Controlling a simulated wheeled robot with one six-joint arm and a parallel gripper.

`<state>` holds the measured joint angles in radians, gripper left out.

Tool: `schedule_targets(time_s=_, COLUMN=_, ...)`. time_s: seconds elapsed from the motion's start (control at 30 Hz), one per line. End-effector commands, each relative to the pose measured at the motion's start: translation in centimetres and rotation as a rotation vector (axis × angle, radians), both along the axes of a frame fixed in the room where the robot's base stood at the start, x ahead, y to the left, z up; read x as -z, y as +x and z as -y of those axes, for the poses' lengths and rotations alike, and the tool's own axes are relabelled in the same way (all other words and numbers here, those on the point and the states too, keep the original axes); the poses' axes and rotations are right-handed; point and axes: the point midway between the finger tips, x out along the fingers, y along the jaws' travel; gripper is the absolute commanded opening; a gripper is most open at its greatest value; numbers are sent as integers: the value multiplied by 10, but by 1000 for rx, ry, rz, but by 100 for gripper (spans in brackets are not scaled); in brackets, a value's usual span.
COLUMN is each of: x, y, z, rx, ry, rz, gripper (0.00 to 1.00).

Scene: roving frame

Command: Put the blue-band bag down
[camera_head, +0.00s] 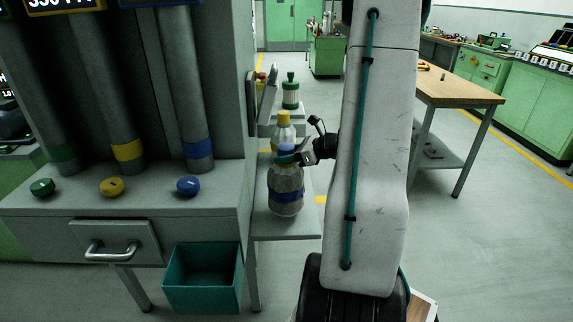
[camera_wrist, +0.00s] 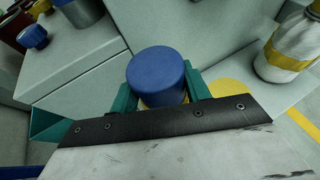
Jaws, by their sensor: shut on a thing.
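The blue-band bag (camera_head: 286,196) is a grey, bottle-shaped bag with a blue cap and a blue band. It hangs upright from my gripper (camera_head: 289,156), over the side shelf (camera_head: 262,225). I cannot tell whether its base touches the shelf. In the wrist view my gripper (camera_wrist: 160,92) has its teal fingers on either side of the blue cap (camera_wrist: 156,72), which hides the bag's body. A yellow patch (camera_wrist: 231,89) shows on the shelf beside the cap.
A yellow-band bag (camera_wrist: 288,45) stands close by on the shelf, and its yellow cap (camera_head: 283,117) shows behind mine. A green-capped bag (camera_head: 290,95) stands farther back. The dispenser cabinet (camera_head: 220,195) borders the shelf on the left. A teal bin (camera_head: 203,303) is below it.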

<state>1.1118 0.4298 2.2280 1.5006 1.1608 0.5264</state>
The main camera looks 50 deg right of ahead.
Motion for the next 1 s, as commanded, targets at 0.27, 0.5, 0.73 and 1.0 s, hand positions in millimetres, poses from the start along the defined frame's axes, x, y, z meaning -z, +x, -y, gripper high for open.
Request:
schedule_targets(time_s=0.27, x=33, y=-1, z=1, rx=1, ry=3, rz=-1, gripper=0)
schedule_targets(time_s=0.5, x=33, y=-1, z=1, rx=1, ry=1, rz=1, gripper=0)
schedule_targets(time_s=0.73, x=36, y=-1, z=1, rx=1, ry=1, rz=0, gripper=69)
schedule_targets(time_s=1.0, x=34, y=-1, z=1, rx=1, ry=1, rz=0, gripper=69)
